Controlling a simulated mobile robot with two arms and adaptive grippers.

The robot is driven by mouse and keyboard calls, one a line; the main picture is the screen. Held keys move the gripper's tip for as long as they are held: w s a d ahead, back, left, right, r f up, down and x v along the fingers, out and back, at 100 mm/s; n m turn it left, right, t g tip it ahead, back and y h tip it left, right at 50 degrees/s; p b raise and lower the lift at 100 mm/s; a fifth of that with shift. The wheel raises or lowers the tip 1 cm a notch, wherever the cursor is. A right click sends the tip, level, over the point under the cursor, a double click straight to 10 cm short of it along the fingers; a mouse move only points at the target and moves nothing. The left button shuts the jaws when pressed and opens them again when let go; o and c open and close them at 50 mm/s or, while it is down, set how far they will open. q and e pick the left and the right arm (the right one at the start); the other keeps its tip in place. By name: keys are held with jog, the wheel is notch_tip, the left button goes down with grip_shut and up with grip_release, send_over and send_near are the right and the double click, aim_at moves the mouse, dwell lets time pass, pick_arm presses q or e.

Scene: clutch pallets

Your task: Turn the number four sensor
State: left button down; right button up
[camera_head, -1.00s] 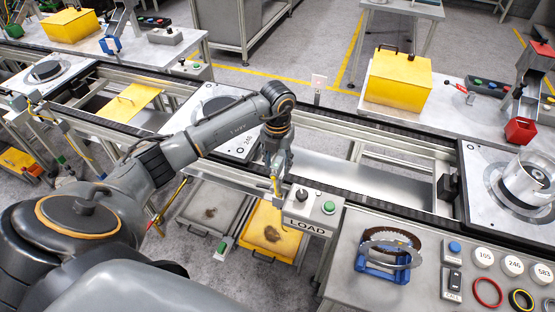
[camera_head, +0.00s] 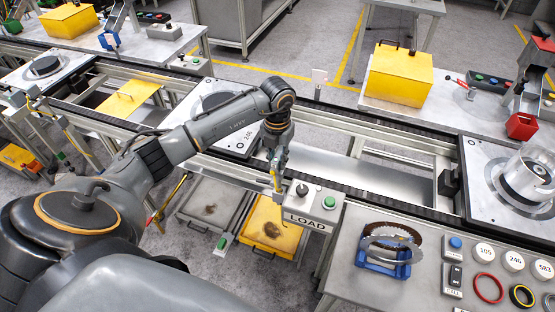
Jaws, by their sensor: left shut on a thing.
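My left gripper (camera_head: 277,173) points down beside the conveyor, just left of the LOAD control box (camera_head: 312,222). It is shut on a thin yellow sensor part (camera_head: 276,184) at the conveyor's near edge. The fingers hide most of this part, and I cannot read a number on it. My right gripper is not in view.
A blue fixture with rings (camera_head: 384,262) stands on the near bench. A yellow bin (camera_head: 270,232) is below the conveyor.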

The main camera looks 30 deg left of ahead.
pick_arm(q)
jog(key=m+b, duration=0.3)
jog(key=b, duration=0.1)
jog(key=shift+a+f+m, duration=0.15)
jog(key=shift+a+m, duration=0.1)
jog(key=shift+m, duration=0.05)
jog(key=shift+w+a+r+m+b, duration=0.1)
jog(key=shift+r+m+b, duration=0.1)
jog(key=shift+m+b, duration=1.3)
jog(key=c, duration=1.2)
grip_release()
